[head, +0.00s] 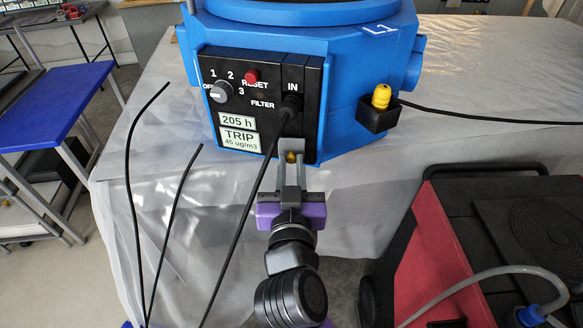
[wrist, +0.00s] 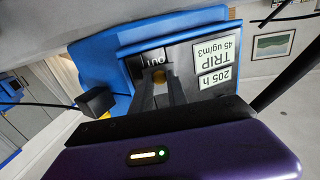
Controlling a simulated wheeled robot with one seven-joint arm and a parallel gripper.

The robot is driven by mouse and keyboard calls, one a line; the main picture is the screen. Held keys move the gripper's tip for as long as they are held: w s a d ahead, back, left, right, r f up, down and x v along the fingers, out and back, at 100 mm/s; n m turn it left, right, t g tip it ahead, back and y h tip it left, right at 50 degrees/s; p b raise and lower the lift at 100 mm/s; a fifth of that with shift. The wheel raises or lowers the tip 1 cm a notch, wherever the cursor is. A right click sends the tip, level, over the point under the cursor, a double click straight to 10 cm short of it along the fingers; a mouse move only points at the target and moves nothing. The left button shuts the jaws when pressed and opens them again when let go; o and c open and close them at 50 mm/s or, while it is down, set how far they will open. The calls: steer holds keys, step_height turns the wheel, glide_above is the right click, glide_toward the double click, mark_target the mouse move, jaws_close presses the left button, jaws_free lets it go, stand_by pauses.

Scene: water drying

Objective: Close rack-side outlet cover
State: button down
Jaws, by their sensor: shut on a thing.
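A blue machine (head: 352,40) stands on a sheeted table, with a black control panel (head: 225,70) on its front. A black plug (head: 291,103) is in the socket marked IN. My gripper (head: 291,160) is below it, at the panel's lower right. Its fingers are shut on a small yellow piece (wrist: 159,76) by the OUT label, seen in the wrist view. The fingers hide most of this piece; I cannot tell whether it is the outlet cover or how it is seated. Another yellow piece (head: 381,96) stands upright in a black holder (head: 379,117) on the machine's right side.
A black cable (head: 246,230) hangs from the IN plug, close left of my gripper. More black cables (head: 134,200) hang further left. A red and black unit (head: 440,245) with a grey hose stands at right. A blue-topped table (head: 55,105) is at left.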

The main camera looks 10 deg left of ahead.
steer(key=shift+w+a+f+m+h+b, duration=0.2)
steer(key=shift+m+h+b, duration=0.4)
steer(key=shift+b, duration=0.85)
steer(key=shift+w+a+f+m+h+b, duration=0.15)
steer(key=shift+a+m+h+b, duration=0.2)
steer(key=shift+h+b, duration=0.75)
steer(key=shift+r+m+h+b, duration=0.15)
steer(key=shift+m+h+b, duration=0.35)
steer(key=shift+b, duration=0.65)
steer(key=shift+r, duration=0.1)
steer(key=c, duration=1.3)
jaws_free()
steer(key=shift+r, duration=0.1)
steer(key=shift+s, duration=0.1)
steer(key=s, duration=0.5)
steer(key=s+a, duration=0.1)
steer(key=s, duration=0.1)
steer(key=shift+s+b, duration=0.3)
steer(key=shift+b, duration=0.05)
